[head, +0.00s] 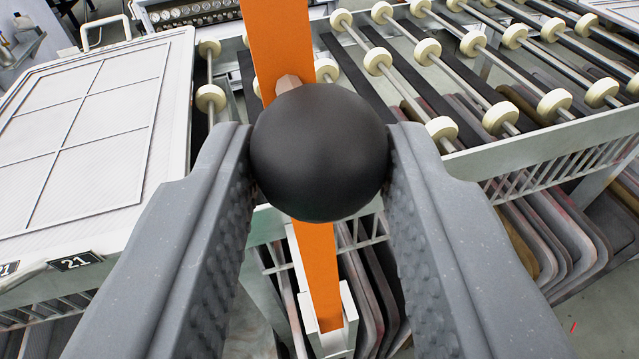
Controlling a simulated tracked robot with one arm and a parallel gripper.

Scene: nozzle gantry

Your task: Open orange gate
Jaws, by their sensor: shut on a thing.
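The orange gate (281,45) shows as a flat orange bar running from the top of the head view down to a white bracket (338,325). Its lower end sits between the bracket's upright sides. A round black knob (318,150) is in front of the bar, with a pale bolt-like piece behind it. My gripper (320,165) has its two grey ridged fingers on either side of the knob and is shut on it. The knob hides the middle of the bar.
A roller rack (545,150) with cream wheels on metal rods fills the right. A white panelled table (90,130) marked 21 stands at left. Curved grey and brown panels (560,235) are stacked below the rack. Some floor shows at lower right.

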